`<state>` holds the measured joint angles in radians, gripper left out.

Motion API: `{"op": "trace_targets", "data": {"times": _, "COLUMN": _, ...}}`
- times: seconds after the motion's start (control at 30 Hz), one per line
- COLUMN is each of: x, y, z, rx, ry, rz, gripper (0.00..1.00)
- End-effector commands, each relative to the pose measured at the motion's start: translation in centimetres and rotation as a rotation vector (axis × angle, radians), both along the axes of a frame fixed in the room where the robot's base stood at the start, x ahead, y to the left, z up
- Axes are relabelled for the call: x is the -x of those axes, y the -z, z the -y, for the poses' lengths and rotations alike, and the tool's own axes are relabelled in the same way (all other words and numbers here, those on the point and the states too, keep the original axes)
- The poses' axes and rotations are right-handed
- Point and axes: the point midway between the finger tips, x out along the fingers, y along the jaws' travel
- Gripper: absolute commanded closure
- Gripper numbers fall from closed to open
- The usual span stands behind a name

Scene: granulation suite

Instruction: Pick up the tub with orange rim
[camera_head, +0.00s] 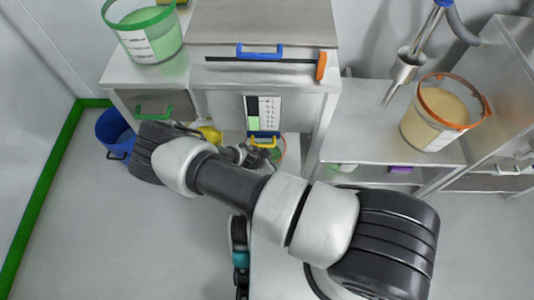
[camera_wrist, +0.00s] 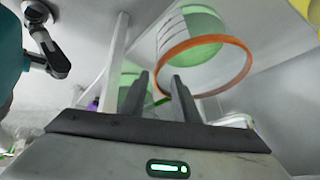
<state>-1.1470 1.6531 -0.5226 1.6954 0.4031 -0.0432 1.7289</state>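A clear tub with an orange rim (camera_head: 435,118) and tan contents stands on the right-hand steel bench in the head view. A second orange-rimmed tub (camera_head: 281,150) with green in it shows partly under the middle bench, mostly hidden. In the wrist view, an orange-rimmed tub with green contents (camera_wrist: 196,34) is ahead of my gripper (camera_wrist: 161,76), slightly to the right. The two fingers stand apart with nothing between them, so my gripper is open. In the head view my gripper (camera_head: 252,155) is near the low tub, partly hidden by my arm.
A green-rimmed tub (camera_head: 147,38) stands on the left bench. A blue bucket (camera_head: 113,130) is on the floor at left. A yellow object (camera_head: 210,134) is beside my arm. Steel benches and their legs surround the low tub. Open floor (camera_head: 150,230) lies at lower left.

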Motion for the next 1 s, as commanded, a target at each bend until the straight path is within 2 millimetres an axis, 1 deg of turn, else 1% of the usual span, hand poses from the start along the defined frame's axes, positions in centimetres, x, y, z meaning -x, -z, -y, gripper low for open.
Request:
{"op": "trace_targets", "data": {"times": 0.03, "x": -0.2, "y": 0.7, "z": 0.3, "rx": 0.001, "ry": 0.002, "rz": -0.001, "gripper": 0.72}}
{"op": "trace_targets", "data": {"times": 0.17, "x": -0.7, "y": 2.2, "z": 0.9, "rx": 0.002, "ry": 0.001, "rz": -0.001, "gripper": 0.72}}
{"op": "trace_targets", "data": {"times": 0.3, "x": -1.4, "y": 4.2, "z": 1.7, "rx": 0.001, "ry": 0.002, "rz": -0.001, "gripper": 0.72}}
{"op": "trace_targets", "data": {"times": 0.4, "x": -1.8, "y": 5.0, "z": 2.0, "rx": 0.001, "ry": 0.001, "rz": -0.001, "gripper": 0.72}}
{"op": "trace_targets", "data": {"times": 0.5, "x": -2.0, "y": 5.3, "z": 2.2, "rx": 0.000, "ry": 0.001, "rz": 0.000, "gripper": 0.72}}
{"op": "trace_targets", "data": {"times": 0.7, "x": -2.1, "y": 5.2, "z": 2.2, "rx": 0.000, "ry": 0.001, "rz": -0.001, "gripper": 0.72}}
{"op": "trace_targets", "data": {"times": 0.77, "x": -2.1, "y": 5.2, "z": 2.2, "rx": 0.000, "ry": 0.001, "rz": -0.001, "gripper": 0.80}}
{"op": "trace_targets", "data": {"times": 0.8, "x": -2.1, "y": 5.2, "z": 2.2, "rx": 0.000, "ry": 0.001, "rz": -0.001, "gripper": 0.87}}
{"op": "trace_targets", "data": {"times": 0.87, "x": -2.1, "y": 5.2, "z": 2.2, "rx": 0.000, "ry": 0.001, "rz": -0.001, "gripper": 0.97}}
{"op": "trace_targets", "data": {"times": 0.9, "x": -2.1, "y": 5.2, "z": 2.2, "rx": 0.000, "ry": 0.001, "rz": -0.001, "gripper": 1.00}}
{"op": "trace_targets", "data": {"times": 1.0, "x": -2.1, "y": 5.2, "z": 2.2, "rx": 0.000, "ry": 0.001, "rz": -0.001, "gripper": 1.00}}
